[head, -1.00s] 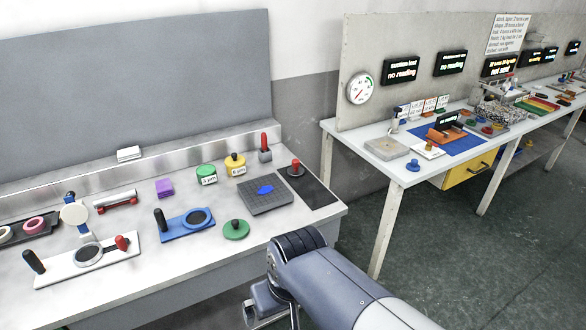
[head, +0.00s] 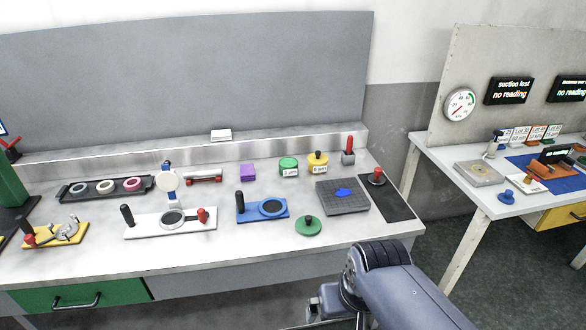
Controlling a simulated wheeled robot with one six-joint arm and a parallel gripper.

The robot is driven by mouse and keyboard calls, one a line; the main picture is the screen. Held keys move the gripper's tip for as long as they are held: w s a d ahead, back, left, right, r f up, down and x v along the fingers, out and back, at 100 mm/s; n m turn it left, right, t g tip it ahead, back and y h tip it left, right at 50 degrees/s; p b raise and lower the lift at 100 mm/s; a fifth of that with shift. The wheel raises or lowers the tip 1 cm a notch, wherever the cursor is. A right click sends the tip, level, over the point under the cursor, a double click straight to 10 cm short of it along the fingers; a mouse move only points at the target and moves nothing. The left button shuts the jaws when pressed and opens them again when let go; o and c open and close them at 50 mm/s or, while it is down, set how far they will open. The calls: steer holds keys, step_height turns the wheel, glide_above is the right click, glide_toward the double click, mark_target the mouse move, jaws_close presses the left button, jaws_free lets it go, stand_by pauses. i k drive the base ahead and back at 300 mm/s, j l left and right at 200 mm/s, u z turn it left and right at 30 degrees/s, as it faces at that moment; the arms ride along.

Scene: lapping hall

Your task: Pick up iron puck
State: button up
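A dark round puck with a red knob (head: 376,177) stands on the black mat (head: 392,207) at the right end of the workbench; its dark metal look fits an iron puck, but no label shows. A green disc with a black knob (head: 308,226) lies nearer the front edge. My arm shows at the lower right, in front of the bench edge, well short of the dark puck. My gripper's fingers do not show.
The bench (head: 350,232) also holds a grey grooved plate (head: 330,204) with a blue piece, a blue fixture (head: 246,212), a white fixture (head: 143,225), green and yellow pots and a grey block with a red handle (head: 348,157). A second table (head: 442,160) stands right, across a gap.

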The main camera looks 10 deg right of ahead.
mark_target(376, 178)
steer(key=i+l, duration=1.15)
steer(key=l, duration=0.2)
steer(key=i+j+u, duration=0.05)
